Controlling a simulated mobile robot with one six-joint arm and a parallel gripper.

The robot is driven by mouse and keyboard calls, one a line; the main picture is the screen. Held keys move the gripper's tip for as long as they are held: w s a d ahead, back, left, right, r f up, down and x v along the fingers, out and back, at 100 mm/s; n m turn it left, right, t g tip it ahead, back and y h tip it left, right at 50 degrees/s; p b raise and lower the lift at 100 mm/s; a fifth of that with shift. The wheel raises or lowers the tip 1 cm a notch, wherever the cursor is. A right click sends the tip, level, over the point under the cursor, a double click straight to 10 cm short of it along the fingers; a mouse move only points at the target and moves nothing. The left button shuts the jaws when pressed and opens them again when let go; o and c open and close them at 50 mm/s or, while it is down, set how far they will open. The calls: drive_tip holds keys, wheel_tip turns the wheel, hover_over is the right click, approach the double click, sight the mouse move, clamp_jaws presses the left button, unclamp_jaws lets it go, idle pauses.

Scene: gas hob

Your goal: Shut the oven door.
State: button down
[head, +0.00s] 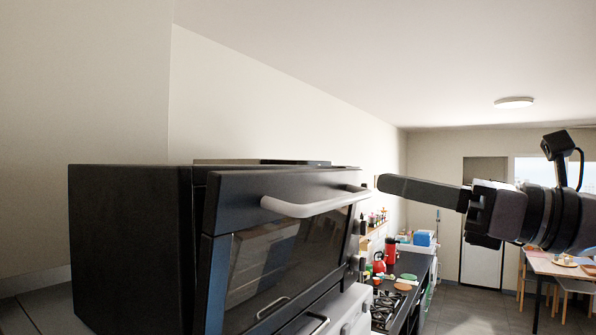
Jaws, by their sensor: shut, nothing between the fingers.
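The oven (130,250) is a black box filling the lower left of the head view. Its dark glass door (290,255) faces right and leans out a little at the top, with a narrow gap between it and the oven body. A pale bar handle (315,204) runs along the door's upper part. My gripper (384,183) reaches in from the right with its fingers shut and empty. Its tips are close to the right end of the handle in the picture; I cannot tell whether they touch.
Below the door is a lighter front with another handle (318,322). Beyond it runs a counter with a gas hob (385,305), a red kettle (379,262) and a blue box (423,238). A table (555,267) with chairs stands at the far right. Grey floor lies between.

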approach(325, 170)
drive_tip(key=w, duration=0.2)
drive_tip(key=a, duration=0.1)
drive_tip(key=a+p, duration=0.1)
drive_tip(key=a, duration=0.1)
drive_tip(key=w+a+r+p, duration=0.1)
drive_tip(key=shift+a+r, duration=0.1)
drive_tip(key=shift+a, duration=0.2)
drive_tip(key=shift+w+a, duration=0.15)
drive_tip(key=shift+w, duration=0.2)
drive_tip(key=shift+w+d, duration=0.4)
drive_tip(key=shift+w, duration=0.05)
drive_tip(key=shift+s+a, duration=0.2)
drive_tip(key=shift+s, duration=0.05)
drive_tip(key=shift+g+h, duration=0.7)
drive_tip(key=shift+h, duration=0.2)
drive_tip(key=w+a+p, duration=0.1)
drive_tip(key=p, duration=0.1)
drive_tip(key=a+r+p, duration=0.1)
drive_tip(key=p, duration=0.2)
drive_tip(key=w+a+p, duration=0.1)
drive_tip(key=p, duration=0.1)
drive_tip(key=shift+w+a+r, duration=0.1)
drive_tip(key=shift+w+r, duration=0.15)
drive_tip(key=shift+w, duration=0.1)
drive_tip(key=shift+s+f, duration=0.1)
drive_tip(key=shift+f, duration=0.2)
